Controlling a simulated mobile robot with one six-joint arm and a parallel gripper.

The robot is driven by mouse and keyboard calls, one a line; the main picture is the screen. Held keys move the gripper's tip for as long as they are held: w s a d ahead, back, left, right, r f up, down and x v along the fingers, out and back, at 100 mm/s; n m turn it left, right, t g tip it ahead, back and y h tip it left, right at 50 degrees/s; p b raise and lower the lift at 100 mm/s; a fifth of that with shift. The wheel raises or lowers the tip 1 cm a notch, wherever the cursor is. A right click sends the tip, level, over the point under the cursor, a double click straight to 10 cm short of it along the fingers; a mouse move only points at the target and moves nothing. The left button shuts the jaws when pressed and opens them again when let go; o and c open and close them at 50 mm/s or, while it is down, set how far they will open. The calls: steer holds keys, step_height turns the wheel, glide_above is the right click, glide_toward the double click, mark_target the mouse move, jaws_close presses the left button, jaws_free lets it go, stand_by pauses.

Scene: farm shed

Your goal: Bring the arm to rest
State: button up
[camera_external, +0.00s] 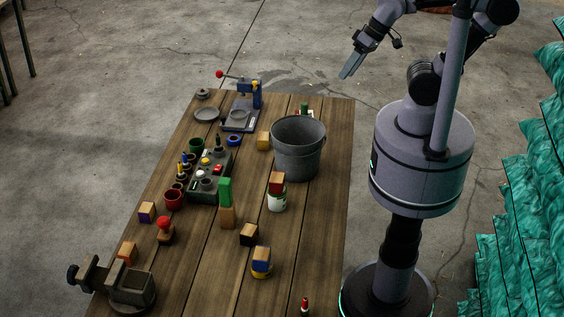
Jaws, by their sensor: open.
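My gripper (351,65) is in the upper right of the external view, raised beyond the far right corner of the wooden table (318,220). Its fingers point down and to the left. It is open, with nothing seen between the fingers and nothing touching it. My arm is bent above my column, and its upper part is cut off by the top edge of the picture.
A grey bucket (298,150) stands at the table's right side. Several blocks, cups, a control box (203,188), a blue press (246,95) and a vise (130,290) crowd the table. Teal wrapped stacks (520,230) stand right of my base. Floor beyond the table is clear.

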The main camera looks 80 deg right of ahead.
steer(key=shift+s+d+f, duration=0.1)
steer(key=shift+s+f, duration=0.2)
steer(key=shift+f, duration=0.25)
step_height(320, 180, down, 19)
steer(key=b, duration=1.9)
steer(key=shift+s, duration=0.1)
